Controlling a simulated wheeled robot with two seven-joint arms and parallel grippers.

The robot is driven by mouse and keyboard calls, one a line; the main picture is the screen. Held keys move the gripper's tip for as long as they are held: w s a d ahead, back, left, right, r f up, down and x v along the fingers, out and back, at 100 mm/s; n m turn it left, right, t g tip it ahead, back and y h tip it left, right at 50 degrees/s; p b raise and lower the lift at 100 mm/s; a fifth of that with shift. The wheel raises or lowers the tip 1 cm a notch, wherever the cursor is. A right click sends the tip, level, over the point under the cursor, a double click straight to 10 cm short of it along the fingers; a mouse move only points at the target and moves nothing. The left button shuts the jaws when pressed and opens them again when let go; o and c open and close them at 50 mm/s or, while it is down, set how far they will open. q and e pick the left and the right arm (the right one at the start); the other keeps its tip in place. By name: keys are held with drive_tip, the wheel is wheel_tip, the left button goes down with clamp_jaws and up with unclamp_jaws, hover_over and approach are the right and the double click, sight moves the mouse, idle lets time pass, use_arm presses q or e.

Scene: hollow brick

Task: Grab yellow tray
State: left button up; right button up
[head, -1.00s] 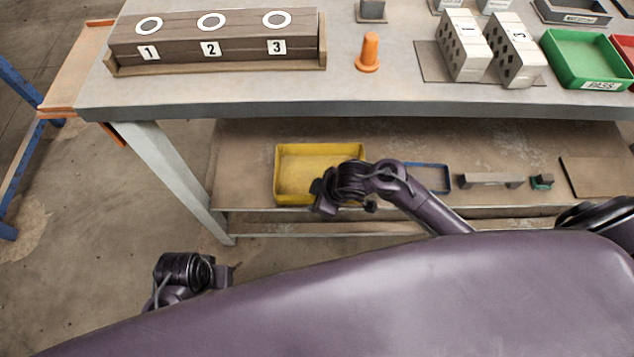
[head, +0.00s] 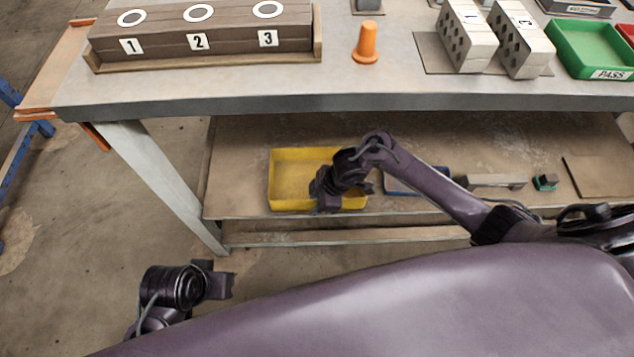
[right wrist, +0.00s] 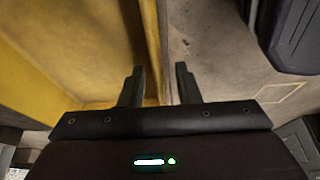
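The yellow tray (head: 290,178) lies on the lower shelf of the table, its inside empty where I can see it. My right gripper (head: 324,192) is over the tray's front right part in the head view and hides that part. In the right wrist view the two fingers of my right gripper (right wrist: 159,72) are apart, with the yellow tray wall (right wrist: 151,40) running between them. I cannot tell whether they touch it. My left gripper (head: 219,281) is low in front of the table, away from the tray; its finger gap is not clear.
A blue tray (head: 402,187), a grey bar (head: 493,181) and a small green item (head: 545,182) lie right of the yellow tray on the shelf (head: 240,180). The tabletop edge (head: 350,103) overhangs it. Above stand an orange cone (head: 366,42), hollow bricks (head: 468,38) and a green tray (head: 590,50).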

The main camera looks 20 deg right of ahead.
drive_tip(key=shift+a+f, duration=0.15)
drive_tip(key=shift+f, duration=0.15)
drive_tip(key=shift+c, duration=0.4)
clamp_jaws()
drive_tip(key=shift+r, duration=0.1)
